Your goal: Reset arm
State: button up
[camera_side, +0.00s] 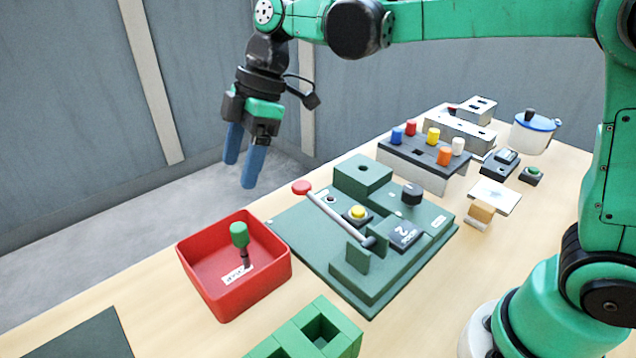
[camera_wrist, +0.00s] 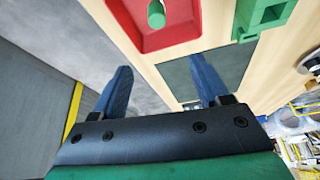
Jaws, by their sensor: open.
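My gripper (camera_side: 241,168) hangs in the air at the upper left of the side view, above and beyond the red tray and past the table's far edge. Its two blue fingers are apart with nothing between them. In the wrist view my gripper (camera_wrist: 163,85) also shows open, its fingers spread wide. My green arm reaches in from the right, well above the table.
A red tray (camera_side: 187,262) holds a green-topped peg (camera_side: 239,236). Beside it lies a green board (camera_side: 300,245) with a red-knobbed lever (camera_side: 335,215). A rack (camera_side: 400,160) with several coloured pegs and a lidded pot (camera_side: 533,135) stand farther back. The air around my gripper is clear.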

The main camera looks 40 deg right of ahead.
jog(key=s+d+f+m+t+h, duration=0.2)
jog(key=s+d+m, duration=0.3)
jog(key=m, duration=0.3)
jog(key=s+d+f+m+t+h, duration=0.2)
jog(key=s+d+m+t, duration=0.2)
jog(key=d+m, duration=0.4)
jog(key=shift+s+d+h, duration=0.25)
jog(key=shift+s+h, duration=0.05)
jog(key=shift+s, duration=0.4)
dwell(0.4)
